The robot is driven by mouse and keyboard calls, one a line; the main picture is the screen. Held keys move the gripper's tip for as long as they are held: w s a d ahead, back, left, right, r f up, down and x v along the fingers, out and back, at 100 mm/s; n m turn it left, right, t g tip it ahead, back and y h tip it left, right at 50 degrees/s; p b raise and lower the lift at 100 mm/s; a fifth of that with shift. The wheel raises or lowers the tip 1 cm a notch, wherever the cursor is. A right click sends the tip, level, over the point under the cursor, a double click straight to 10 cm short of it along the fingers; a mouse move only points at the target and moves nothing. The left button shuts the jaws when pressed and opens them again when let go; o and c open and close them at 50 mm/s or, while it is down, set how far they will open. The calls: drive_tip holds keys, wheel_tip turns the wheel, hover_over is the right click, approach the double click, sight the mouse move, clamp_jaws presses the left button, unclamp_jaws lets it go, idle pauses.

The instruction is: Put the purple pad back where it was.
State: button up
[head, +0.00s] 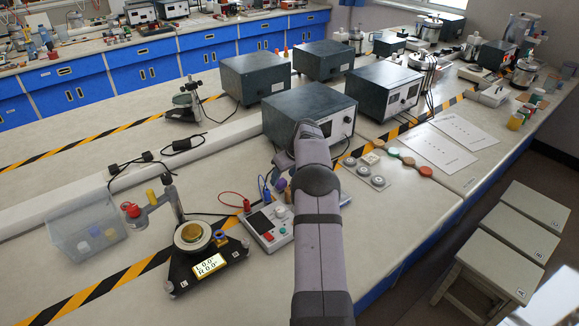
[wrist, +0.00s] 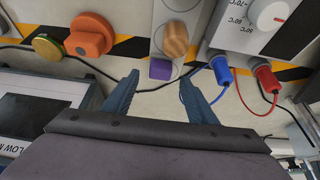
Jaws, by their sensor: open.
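The purple pad (wrist: 161,69) is a small block in the wrist view. It lies at the end of a light grey strip, just below a round wooden piece (wrist: 175,39). My gripper (wrist: 160,79) is open, its two blue-grey fingers on either side of the pad's position with nothing held. I cannot tell how high the fingertips are above the pad. In the head view a small purple patch (head: 281,185), likely the pad, shows left of my arm; my arm hides part of that area, and the fingertips are not clear there.
A box with blue (wrist: 221,72) and red (wrist: 265,78) plugs and cables stands close on the right in the wrist view. An orange knob (wrist: 89,35) and a green-yellow disc (wrist: 47,47) are at upper left. A black cable crosses near the fingertips.

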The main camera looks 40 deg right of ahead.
drive_tip(key=b+v, duration=0.1)
drive_tip(key=v, duration=0.6)
drive_tip(key=shift+s+r, duration=0.15)
drive_tip(key=shift+r, duration=0.15)
drive_tip(key=s+a+g, duration=0.1)
drive_tip(key=s+a, duration=0.3)
drive_tip(key=a, duration=0.7)
drive_tip(key=s+a+g, duration=0.1)
drive_tip(key=s+a, duration=0.3)
drive_tip(key=a, duration=0.7)
drive_tip(key=s+a+f+g, duration=0.1)
drive_tip(key=s+a, duration=0.3)
drive_tip(key=s, duration=0.3)
drive_tip(key=s+a+f+g, duration=0.1)
drive_tip(key=s+a+f, duration=0.1)
drive_tip(key=s+a, duration=0.3)
drive_tip(key=s+a+f+g, duration=0.1)
drive_tip(key=s+a, duration=0.3)
drive_tip(key=s, duration=0.7)
drive_tip(key=shift+a+f, duration=0.25)
drive_tip(key=shift+f, duration=0.4)
